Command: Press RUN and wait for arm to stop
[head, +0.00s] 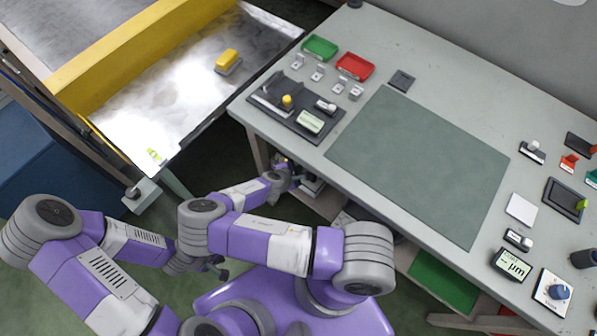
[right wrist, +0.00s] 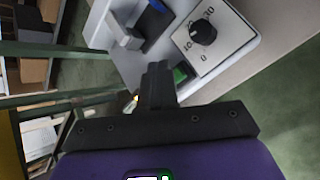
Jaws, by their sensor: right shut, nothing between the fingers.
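In the right wrist view, a pale control panel carries a numbered dial (right wrist: 203,33) with a black knob, a blue-topped part (right wrist: 157,6) and a green button (right wrist: 181,74). I cannot read a RUN label. My right gripper (right wrist: 158,78) is shut and empty, its tips beside the green button; whether they touch it is unclear. In the head view my right gripper (head: 292,171) is low at the table's near edge, partly hidden. My left gripper (head: 217,267) is a small dark shape below my right arm, its jaws unclear. A long yellow bar (head: 140,52) spans the metal pan (head: 185,100).
A yellow block (head: 228,60) lies in the pan. The grey table (head: 400,65) holds a green mat (head: 420,160), a dark tray (head: 328,133), green (head: 320,47) and red (head: 355,66) dishes, and gauges at right. The table edge is close to my right gripper.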

